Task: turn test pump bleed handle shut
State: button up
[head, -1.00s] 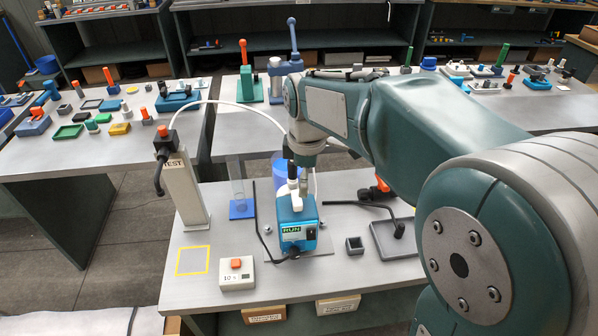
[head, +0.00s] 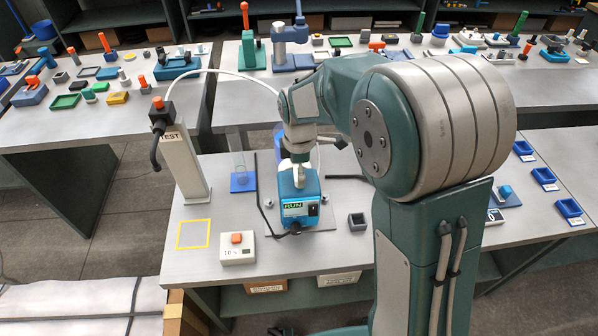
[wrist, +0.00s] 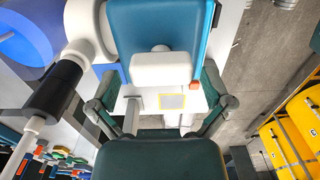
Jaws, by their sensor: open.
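The blue test pump (head: 301,207) stands on the bench with a lit RUN display on its front. It fills the top of the wrist view as a blue body (wrist: 165,28). A white block (wrist: 165,69), perhaps the bleed handle, sticks out of it. My gripper (head: 301,178) is over the pump's top, and its tips are hard to make out in the head view. In the wrist view my gripper (wrist: 158,88) is open, with a finger on either side of the white block. I cannot tell whether they touch it. A black fitting (wrist: 57,90) with a white hose is left of the fingers.
The grey TEST post (head: 183,165) carries a black box with an orange button, left of the pump. A white box with an orange button (head: 237,248) and a yellow taped square (head: 193,234) are in front. A small dark cup (head: 356,221) stands to the right.

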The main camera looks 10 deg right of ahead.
jog(key=shift+a+f, duration=0.1)
jog(key=shift+f, duration=0.3)
jog(key=c, duration=1)
jog(key=shift+o, duration=0.2)
